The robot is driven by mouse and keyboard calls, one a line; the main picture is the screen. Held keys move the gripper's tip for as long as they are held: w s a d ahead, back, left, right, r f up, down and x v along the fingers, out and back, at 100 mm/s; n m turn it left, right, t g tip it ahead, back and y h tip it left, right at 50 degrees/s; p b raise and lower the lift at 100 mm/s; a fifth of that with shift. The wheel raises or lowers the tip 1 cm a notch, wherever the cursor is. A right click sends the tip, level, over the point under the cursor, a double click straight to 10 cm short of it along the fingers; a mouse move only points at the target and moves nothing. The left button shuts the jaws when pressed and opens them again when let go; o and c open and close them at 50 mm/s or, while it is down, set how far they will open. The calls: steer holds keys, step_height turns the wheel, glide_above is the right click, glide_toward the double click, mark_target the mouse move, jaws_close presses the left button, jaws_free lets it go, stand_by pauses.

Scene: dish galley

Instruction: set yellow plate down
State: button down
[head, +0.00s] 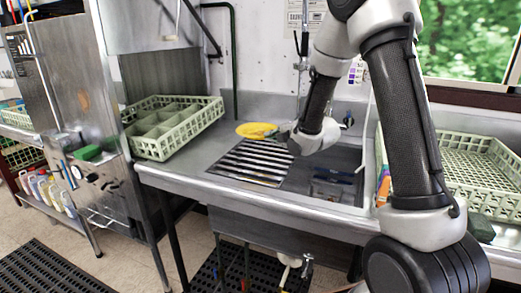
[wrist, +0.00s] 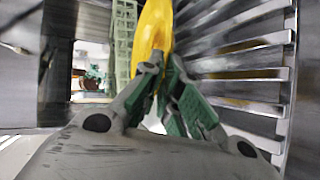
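The yellow plate (head: 256,130) is at the back of the steel counter in the head view, just behind the slatted rack. In the wrist view the plate (wrist: 152,40) stands edge-on between the green-padded fingers of my gripper (wrist: 168,85), which close on its rim from both sides. In the head view my gripper (head: 284,135) reaches the plate from the right, and the fingers are small there. Whether the plate's underside touches the counter is unclear. The slatted rack (head: 249,163) lies in front of the plate and fills the right of the wrist view (wrist: 245,75).
A pale green compartment rack (head: 155,147) stands to the left on the counter. Another pale rack (head: 470,165) is at the right. The sink (head: 335,180) lies right of the slats. Bare counter (head: 215,143) shows between the left rack and the slats.

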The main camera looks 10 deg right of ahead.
glide_above(273, 166)
step_height(273, 166, down, 5)
steer(key=shift+a+f, duration=0.1)
steer(key=shift+f, duration=0.05)
step_height(273, 166, down, 5)
steer(key=shift+r, duration=0.15)
steer(key=c, duration=1.9)
jaws_free()
steer(key=shift+s, duration=0.1)
